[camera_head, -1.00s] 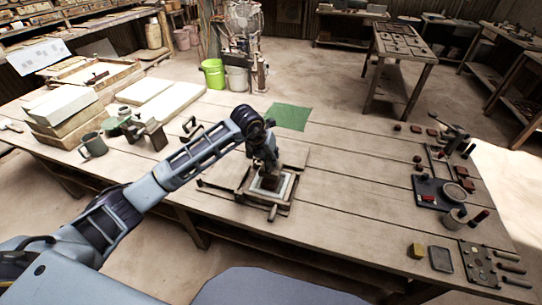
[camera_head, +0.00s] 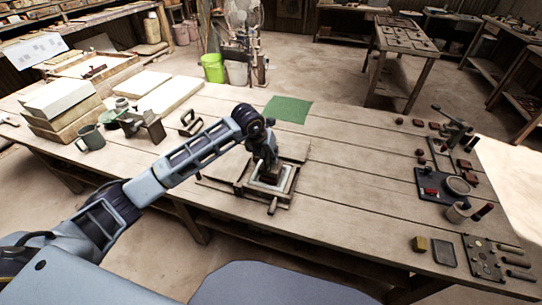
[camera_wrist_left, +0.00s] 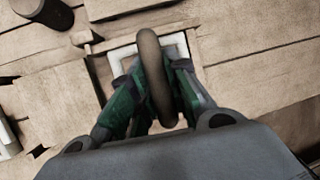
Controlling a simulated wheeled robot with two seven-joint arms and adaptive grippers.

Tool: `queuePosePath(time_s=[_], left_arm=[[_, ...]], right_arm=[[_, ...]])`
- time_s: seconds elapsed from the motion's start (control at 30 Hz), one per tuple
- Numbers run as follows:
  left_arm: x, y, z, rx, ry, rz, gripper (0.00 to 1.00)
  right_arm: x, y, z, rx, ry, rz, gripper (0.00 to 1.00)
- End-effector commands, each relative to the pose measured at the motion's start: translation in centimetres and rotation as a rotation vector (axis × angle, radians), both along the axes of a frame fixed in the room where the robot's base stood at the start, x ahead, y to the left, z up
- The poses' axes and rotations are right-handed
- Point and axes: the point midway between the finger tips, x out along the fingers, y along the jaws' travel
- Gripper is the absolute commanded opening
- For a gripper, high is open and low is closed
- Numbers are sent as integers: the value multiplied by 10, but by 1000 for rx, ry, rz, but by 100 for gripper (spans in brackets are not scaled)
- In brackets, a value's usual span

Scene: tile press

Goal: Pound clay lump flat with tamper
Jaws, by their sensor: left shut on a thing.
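My left gripper (camera_head: 268,168) reaches down over a square mould frame (camera_head: 252,192) on the wooden table. It is shut on the tamper, whose brown rounded handle (camera_wrist_left: 153,70) stands between the green fingers in the left wrist view. The tamper's dark lower block (camera_head: 270,178) is inside the pale inner border of the mould. The pale border also shows in the wrist view (camera_wrist_left: 122,56). The clay lump is hidden under the tamper and gripper, so its shape cannot be told. My right gripper is not in view.
A green mat (camera_head: 288,109) lies behind the mould. Pale slabs (camera_head: 65,98) and a mug (camera_head: 91,138) stand at the left. A small press (camera_head: 455,128), a yellow block (camera_head: 419,244) and several tools are at the right. The table between mould and press is clear.

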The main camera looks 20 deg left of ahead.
Motion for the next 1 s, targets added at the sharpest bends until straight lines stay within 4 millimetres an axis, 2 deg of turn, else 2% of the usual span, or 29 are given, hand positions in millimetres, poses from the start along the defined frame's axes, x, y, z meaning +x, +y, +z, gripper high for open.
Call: queuePosePath(time_s=[0.03,0.4,0.8,1.0], left_arm=[[1,0,12,-1,-6,0,0],[2,0,48,-3,-8,0,0],[1,0,50,-3,-8,0,0],[-8,0,48,-2,-8,-1,0]], right_arm=[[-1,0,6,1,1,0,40],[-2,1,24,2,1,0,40],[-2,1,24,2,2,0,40],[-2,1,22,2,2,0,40]])
